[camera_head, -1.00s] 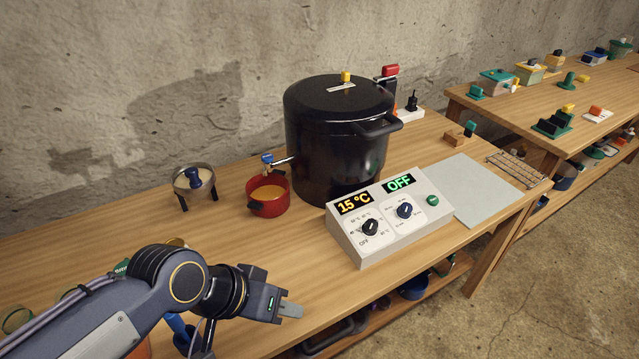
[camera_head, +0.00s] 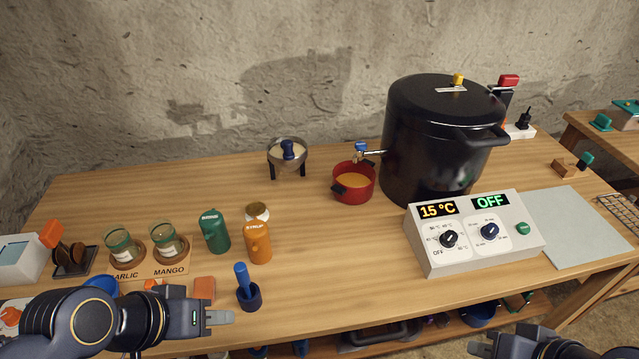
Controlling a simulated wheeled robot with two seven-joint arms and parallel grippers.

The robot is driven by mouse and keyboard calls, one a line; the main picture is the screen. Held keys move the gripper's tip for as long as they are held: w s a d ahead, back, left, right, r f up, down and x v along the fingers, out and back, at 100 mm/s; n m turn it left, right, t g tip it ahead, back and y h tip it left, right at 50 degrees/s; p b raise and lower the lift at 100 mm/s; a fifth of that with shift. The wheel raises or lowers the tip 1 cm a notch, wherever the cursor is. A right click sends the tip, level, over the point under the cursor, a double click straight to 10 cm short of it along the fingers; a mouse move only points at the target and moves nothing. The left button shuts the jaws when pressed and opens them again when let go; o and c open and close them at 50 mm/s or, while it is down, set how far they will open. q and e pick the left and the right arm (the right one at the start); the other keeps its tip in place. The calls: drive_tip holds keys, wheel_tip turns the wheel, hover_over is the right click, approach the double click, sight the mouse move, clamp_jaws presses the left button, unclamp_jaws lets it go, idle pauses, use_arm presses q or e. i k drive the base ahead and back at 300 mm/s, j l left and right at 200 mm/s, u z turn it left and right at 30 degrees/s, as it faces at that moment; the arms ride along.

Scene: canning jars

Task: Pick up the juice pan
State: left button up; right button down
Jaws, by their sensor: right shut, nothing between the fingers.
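The red juice pan (camera_head: 354,190) with dark handles holds orange liquid and stands on the wooden table, under the blue-handled tap of the big black pot (camera_head: 425,150). My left gripper (camera_head: 220,317) is in front of and to the left of the pan, near the table's front edge, well apart from it. Its fingers are seen edge-on, so their opening cannot be told. My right gripper (camera_head: 482,348) is shut and empty at the bottom right, low in front of the table.
A control box (camera_head: 470,240) stands right of the pan, in front of the pot. A strainer on legs (camera_head: 288,157) stands behind left. Green and orange bottles (camera_head: 258,243), jars and a blue tool (camera_head: 245,285) are at the left.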

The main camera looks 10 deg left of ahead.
sight(353, 184)
drive_tip(key=i+l+u, duration=0.2)
drive_tip(key=u, duration=0.3)
drive_tip(key=i+l+u, duration=0.1)
drive_tip(key=l+u, duration=0.35)
drive_tip(key=i+l+u, duration=0.1)
drive_tip(key=l+u, duration=0.15)
drive_tip(key=u, duration=0.25)
